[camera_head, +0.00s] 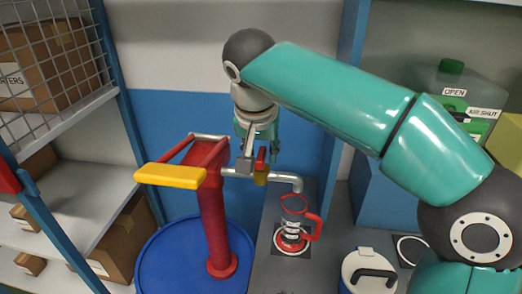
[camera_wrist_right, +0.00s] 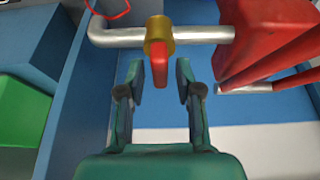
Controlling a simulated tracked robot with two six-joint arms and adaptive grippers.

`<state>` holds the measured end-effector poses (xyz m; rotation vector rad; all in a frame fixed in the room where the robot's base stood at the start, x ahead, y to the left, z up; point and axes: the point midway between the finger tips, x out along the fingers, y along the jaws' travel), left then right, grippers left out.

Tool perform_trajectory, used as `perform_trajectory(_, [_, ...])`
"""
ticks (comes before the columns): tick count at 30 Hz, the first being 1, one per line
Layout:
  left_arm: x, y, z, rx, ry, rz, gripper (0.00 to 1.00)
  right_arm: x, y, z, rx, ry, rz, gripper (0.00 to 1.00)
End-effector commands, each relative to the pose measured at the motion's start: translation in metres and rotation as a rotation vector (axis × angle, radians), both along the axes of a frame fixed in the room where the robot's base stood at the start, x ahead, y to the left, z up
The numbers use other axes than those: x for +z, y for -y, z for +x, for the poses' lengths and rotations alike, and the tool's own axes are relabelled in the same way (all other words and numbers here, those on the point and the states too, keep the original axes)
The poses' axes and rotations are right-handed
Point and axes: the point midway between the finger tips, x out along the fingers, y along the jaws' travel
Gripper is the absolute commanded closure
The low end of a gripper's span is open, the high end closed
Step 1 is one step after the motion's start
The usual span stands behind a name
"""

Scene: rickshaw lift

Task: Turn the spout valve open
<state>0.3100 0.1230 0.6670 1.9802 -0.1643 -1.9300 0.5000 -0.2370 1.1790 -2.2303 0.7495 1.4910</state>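The spout valve (camera_head: 261,179) has a yellow body and a red lever on the grey spout pipe (camera_head: 286,177). In the right wrist view the valve body (camera_wrist_right: 159,35) is at the top centre, with its red lever (camera_wrist_right: 159,66) pointing toward my gripper. My right gripper (camera_head: 259,151) is at the valve from behind and above. In the wrist view its fingers (camera_wrist_right: 159,80) are open, one on each side of the lever, with gaps visible. The red pump (camera_head: 213,215) with a yellow handle (camera_head: 170,176) stands left of the valve. My left gripper is not in view.
A clear jug with a red handle (camera_head: 295,220) stands below the spout's end. The pump stands on a blue drum (camera_head: 175,262). A white container with a black handle (camera_head: 368,270) is at lower right. Shelves with boxes (camera_head: 45,65) stand left; a green tank (camera_head: 450,85) is right.

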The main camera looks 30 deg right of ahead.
Motion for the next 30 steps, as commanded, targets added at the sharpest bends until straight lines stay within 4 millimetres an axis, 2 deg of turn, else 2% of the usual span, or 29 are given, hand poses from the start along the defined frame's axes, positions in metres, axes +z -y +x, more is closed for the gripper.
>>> perform_trajectory(1, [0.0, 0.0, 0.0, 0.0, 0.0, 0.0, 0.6, 0.0, -0.0002, 0.0001, 0.0, 0.0, 0.0, 0.78])
perform_trajectory(5, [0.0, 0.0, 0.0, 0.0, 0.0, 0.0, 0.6, 0.0001, -0.0003, 0.0002, 0.001, 0.0, 0.0, 1.0])
perform_trajectory(20, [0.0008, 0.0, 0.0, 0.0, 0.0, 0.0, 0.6, 0.0007, -0.0005, 0.0002, 0.058, 0.001, 0.002, 1.0])
perform_trajectory(30, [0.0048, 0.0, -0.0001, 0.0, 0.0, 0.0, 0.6, 0.0013, 0.0007, -0.0005, 0.283, 0.001, 0.001, 1.0])
